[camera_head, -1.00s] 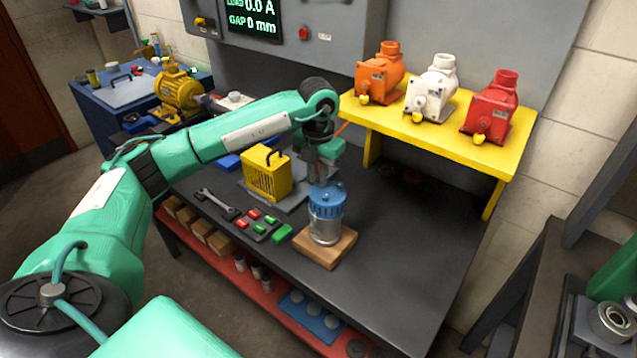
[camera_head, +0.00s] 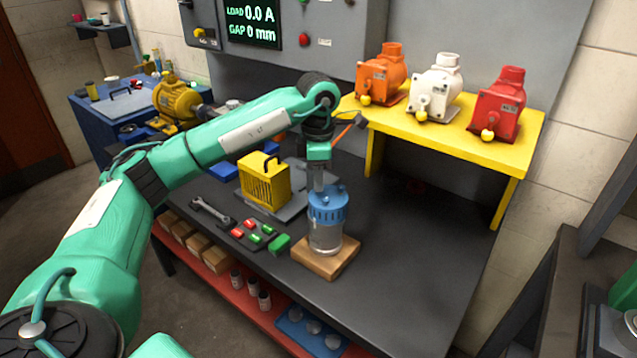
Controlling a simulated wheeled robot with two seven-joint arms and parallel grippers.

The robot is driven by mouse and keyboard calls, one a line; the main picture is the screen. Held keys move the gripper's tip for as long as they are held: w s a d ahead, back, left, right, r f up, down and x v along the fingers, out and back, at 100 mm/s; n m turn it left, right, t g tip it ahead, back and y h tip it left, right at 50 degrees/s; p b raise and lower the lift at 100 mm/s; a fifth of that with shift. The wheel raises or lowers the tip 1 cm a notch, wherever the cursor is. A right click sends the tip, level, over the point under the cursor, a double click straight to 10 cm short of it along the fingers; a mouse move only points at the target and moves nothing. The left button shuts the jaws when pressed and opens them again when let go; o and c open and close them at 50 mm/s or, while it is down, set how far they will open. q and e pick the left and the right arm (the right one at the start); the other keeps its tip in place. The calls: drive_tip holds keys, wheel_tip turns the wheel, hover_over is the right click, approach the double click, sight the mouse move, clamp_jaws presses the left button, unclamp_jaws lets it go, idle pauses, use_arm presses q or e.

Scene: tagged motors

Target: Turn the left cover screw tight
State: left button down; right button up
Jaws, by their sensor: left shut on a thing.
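A motor with a blue cover (camera_head: 327,208) and a silver body (camera_head: 325,238) stands upright on a square wooden block (camera_head: 325,262) on the dark bench. My left gripper (camera_head: 318,188) points straight down onto the left part of the cover's top. It is shut at the left cover screw, which its jaws hide. A small raised blue spot shows on the cover's top, right of the gripper. Whether the screw is flush cannot be seen. My right gripper is not in view.
A yellow slotted box (camera_head: 264,182), a wrench (camera_head: 210,211) and a tray of red and green pieces (camera_head: 252,234) lie left of the motor. Orange, white and red motors stand on a yellow shelf (camera_head: 450,140). The bench (camera_head: 420,255) to the right is clear.

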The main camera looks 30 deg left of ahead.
use_arm(q)
drive_tip(key=shift+w+a+r+m+b, duration=0.1)
drive_tip(key=shift+r+m+b, duration=0.25)
drive_tip(key=shift+m, duration=1.05)
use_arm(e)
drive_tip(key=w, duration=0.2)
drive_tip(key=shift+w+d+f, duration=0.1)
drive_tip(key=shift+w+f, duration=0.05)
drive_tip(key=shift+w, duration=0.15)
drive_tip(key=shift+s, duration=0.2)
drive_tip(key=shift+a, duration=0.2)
